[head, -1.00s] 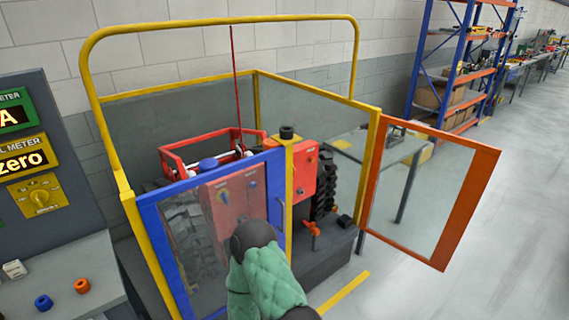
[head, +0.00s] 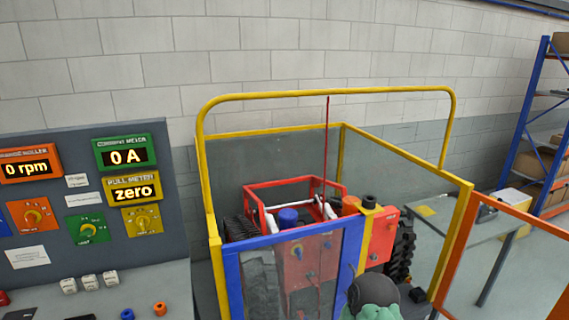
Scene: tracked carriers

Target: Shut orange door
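The orange door (head: 481,204) stands swung open to the right of the yellow-framed enclosure (head: 208,190), and its right and lower parts are cut off by the picture edge. The blue door (head: 232,285) covers the left part of the enclosure's front. One of my arms, in a green sleeve, shows at the bottom centre in front of the blue door's right side. Its gripper cannot be made out, and no other gripper shows in the head view. I cannot tell whether the arm touches the blue door.
Inside the enclosure is a red tracked carrier (head: 380,240). A control panel (head: 85,145) with meters and knobs stands at the left. A grey table (head: 448,232) and a blue shelf rack (head: 527,110) stand behind the orange door.

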